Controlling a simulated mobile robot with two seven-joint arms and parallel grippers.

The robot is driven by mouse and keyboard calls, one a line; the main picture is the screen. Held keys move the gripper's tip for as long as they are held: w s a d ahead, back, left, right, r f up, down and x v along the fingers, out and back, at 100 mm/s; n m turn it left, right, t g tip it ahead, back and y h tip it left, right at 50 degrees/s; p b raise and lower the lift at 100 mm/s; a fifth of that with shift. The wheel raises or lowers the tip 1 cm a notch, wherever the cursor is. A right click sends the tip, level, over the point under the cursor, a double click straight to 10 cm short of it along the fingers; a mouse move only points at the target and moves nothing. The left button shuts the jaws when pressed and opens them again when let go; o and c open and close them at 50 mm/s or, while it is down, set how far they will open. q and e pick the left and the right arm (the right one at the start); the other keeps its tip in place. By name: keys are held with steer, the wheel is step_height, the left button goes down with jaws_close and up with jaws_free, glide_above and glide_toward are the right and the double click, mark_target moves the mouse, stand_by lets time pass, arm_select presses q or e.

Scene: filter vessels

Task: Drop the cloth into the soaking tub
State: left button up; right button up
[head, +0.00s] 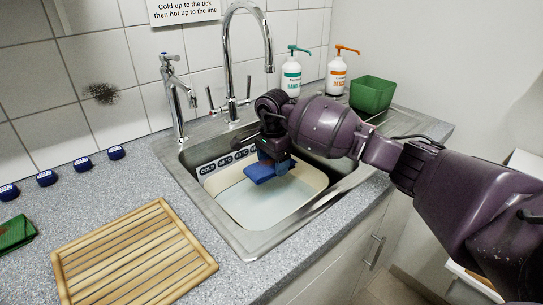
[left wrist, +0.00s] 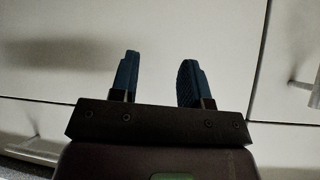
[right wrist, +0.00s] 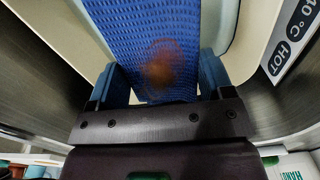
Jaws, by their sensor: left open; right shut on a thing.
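A blue woven cloth (head: 268,174) with a brown stain hangs from my right gripper (head: 275,160), which is shut on it over the sink. The right wrist view shows the cloth (right wrist: 155,25) between the two fingers. Below it is a pale soaking tub (head: 290,203) with water in it, set in the sink basin. The cloth appears above the water; the exact gap is hard to tell. My left gripper (left wrist: 158,80) is open and empty, in front of pale cabinet doors, and does not show in the head view.
A label strip with COLD and temperatures (head: 222,160) runs along the tub's back. Taps (head: 235,105) stand behind the sink. Two pump bottles (head: 292,78) and a green container (head: 371,95) are at back right. A wooden slatted board (head: 135,255) and several blue caps (head: 84,165) are left.

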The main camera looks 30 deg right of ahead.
mark_target(273, 161)
steer(key=shift+f+b, duration=0.35)
steer(key=shift+f, duration=1.4)
steer(key=o, duration=0.9)
step_height(273, 161, up, 6)
steer(key=shift+r+p, duration=0.15)
steer(key=shift+p, duration=0.35)
steer(key=shift+r, duration=0.65)
